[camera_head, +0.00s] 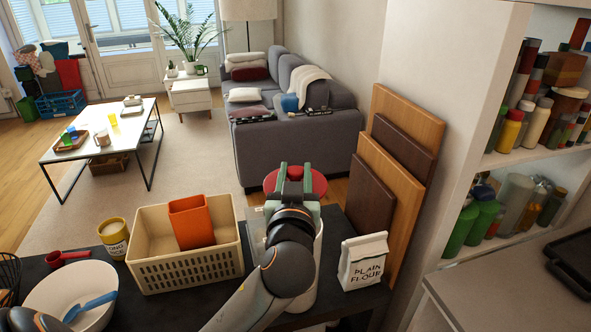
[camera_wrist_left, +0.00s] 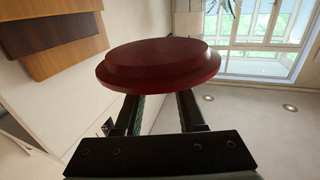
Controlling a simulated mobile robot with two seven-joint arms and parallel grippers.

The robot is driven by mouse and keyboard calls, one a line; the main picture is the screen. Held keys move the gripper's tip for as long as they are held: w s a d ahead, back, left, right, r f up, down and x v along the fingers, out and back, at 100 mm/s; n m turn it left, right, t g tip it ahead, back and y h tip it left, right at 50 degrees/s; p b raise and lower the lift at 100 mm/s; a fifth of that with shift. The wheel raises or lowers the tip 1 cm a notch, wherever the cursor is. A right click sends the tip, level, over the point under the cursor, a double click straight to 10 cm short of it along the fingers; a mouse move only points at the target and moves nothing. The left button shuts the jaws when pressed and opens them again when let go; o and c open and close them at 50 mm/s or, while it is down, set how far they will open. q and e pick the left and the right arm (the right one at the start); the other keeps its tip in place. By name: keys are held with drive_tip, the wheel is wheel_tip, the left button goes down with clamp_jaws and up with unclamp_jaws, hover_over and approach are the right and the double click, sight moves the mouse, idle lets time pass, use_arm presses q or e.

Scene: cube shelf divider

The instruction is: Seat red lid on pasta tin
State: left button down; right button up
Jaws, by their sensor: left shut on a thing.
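The round red lid (camera_head: 318,184) is held out past the far edge of the dark counter, partly behind my left gripper (camera_head: 294,172). In the left wrist view the lid (camera_wrist_left: 160,65) sits at the tips of my left gripper (camera_wrist_left: 160,108), which is shut on it. Its broad rim and a stepped disc show. A whitish, rounded container (camera_head: 318,262) stands on the counter beneath my left arm, mostly hidden by it. It may be the pasta tin, but no label shows and its top is covered. My right gripper is not in view.
A cream basket (camera_head: 190,274) with an orange box (camera_head: 191,222) stands left of my arm. A yellow tin (camera_head: 114,238), red scoop (camera_head: 66,258) and white bowl (camera_head: 73,295) are further left. A flour bag (camera_head: 362,262) and leaning boards (camera_head: 388,175) are at right.

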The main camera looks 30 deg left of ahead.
use_arm(q)
wheel_tip(320, 180, down, 8)
drive_tip(key=b, duration=0.7)
idle(0.6)
drive_tip(key=shift+f+b, duration=1.05)
idle(0.4)
drive_tip(key=c, duration=0.8)
unclamp_jaws()
drive_tip(key=o, duration=0.5)
